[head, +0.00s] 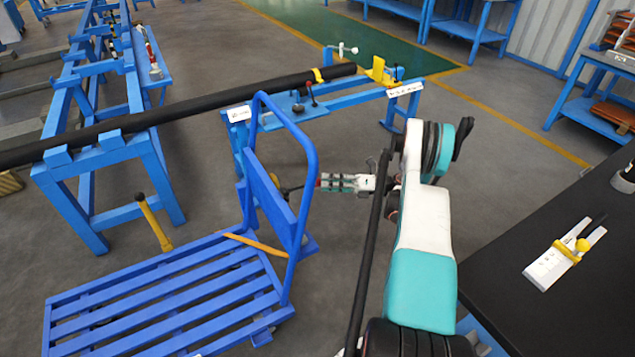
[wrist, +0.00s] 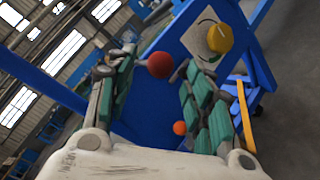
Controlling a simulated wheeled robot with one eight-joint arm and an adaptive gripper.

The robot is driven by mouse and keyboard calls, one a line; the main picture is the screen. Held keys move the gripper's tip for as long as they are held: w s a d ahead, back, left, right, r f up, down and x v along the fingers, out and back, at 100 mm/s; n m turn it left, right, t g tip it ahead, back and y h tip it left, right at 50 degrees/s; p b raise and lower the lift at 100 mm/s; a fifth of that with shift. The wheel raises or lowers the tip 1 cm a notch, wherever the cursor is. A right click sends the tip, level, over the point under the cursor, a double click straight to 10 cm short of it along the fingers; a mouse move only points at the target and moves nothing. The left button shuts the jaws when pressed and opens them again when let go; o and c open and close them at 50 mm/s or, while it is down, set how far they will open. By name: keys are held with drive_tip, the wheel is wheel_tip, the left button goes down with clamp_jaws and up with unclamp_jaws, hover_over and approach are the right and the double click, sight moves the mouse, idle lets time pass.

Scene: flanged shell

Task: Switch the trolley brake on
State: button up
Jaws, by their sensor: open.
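The blue trolley (head: 165,297) has a slatted deck, a tall looped push handle (head: 312,190) and an upright blue panel (head: 268,190). My gripper (head: 322,182) is level beside the panel, pointing left towards it. In the wrist view my gripper (wrist: 155,85) is open, with teal-padded fingers apart. A red ball knob (wrist: 160,65) shows between the fingertips, and a smaller orange-red ball (wrist: 180,128) is lower down. I cannot tell whether either finger touches a knob. Which part is the brake is not clear.
A long black pipe (head: 190,116) lies across blue stands behind the trolley. A yellow lever (head: 153,222) stands left of the deck. A yellow bar (head: 257,244) lies by the deck's back edge. A black table (head: 560,300) is at the right. Grey floor is clear between.

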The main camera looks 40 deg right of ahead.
drive_tip(key=shift+b+x, duration=0.5)
drive_tip(key=shift+x, duration=1.65)
clamp_jaws()
